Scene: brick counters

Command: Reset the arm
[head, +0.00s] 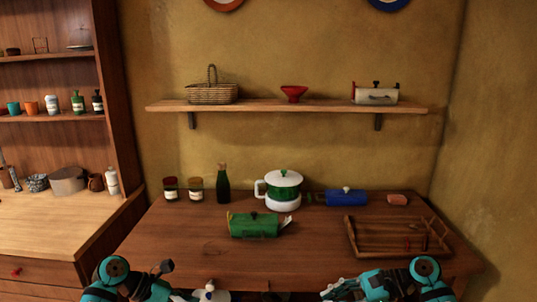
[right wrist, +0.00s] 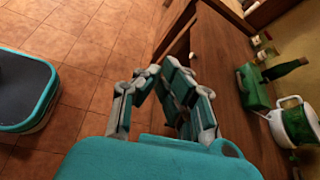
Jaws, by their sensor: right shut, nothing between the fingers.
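My right gripper (right wrist: 157,72) shows in the right wrist view with its fingertips together and nothing between them. It hangs in front of the wooden counter, apart from the objects on it.
The counter (head: 185,245) holds a green canister (head: 254,225), a white and green pot (head: 284,183), a dark bottle (head: 223,186), two jars, a blue canister (head: 346,197) and a wooden tray (head: 358,250). A wall shelf (head: 270,105) is above. The tiled floor (right wrist: 85,50) is open.

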